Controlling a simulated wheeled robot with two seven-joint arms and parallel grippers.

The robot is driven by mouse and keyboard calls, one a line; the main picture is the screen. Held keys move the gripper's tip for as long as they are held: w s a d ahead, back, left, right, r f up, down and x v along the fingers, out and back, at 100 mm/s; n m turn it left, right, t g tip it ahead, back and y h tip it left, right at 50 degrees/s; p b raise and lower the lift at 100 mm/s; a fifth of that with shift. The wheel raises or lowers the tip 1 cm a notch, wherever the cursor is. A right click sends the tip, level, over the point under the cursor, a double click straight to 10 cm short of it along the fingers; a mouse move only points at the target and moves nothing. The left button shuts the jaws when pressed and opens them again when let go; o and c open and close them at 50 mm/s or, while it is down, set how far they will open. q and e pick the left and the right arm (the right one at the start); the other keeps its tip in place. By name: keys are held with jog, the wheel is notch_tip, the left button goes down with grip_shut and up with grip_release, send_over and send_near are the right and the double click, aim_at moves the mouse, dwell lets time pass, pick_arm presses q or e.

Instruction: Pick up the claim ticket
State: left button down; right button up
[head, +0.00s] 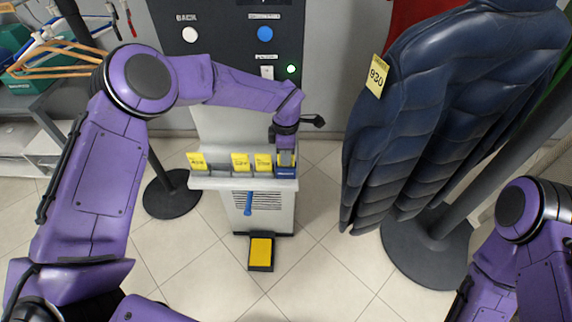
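Several yellow claim tickets stand upright in a slotted grey rack on a pedestal: one at the left end (197,161), one near the middle (240,161) and one right of that (263,162). My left gripper (286,157) points down into the rightmost compartment, which has a blue front (286,173). A little yellow shows beside its fingertips there, mostly hidden by the gripper. I cannot tell whether the fingers are closed on a ticket. My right arm comes in at the lower right, and its gripper is out of view.
A dark blue padded jacket (430,100) with a yellow tag (377,76) hangs to the right, above a stand with a round base. A dark panel with buttons (235,40) rises behind the rack. A yellow pedal (261,252) sits on the floor. Hangers (50,65) are at left.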

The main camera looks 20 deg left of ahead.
pick_arm(q)
notch_tip(320, 180, up, 18)
jog(key=b, duration=0.1)
dwell(0.5)
jog(key=shift+r, duration=0.15)
notch_tip(320, 180, up, 7)
jog(key=p, duration=0.8)
jog(key=shift+r, duration=0.15)
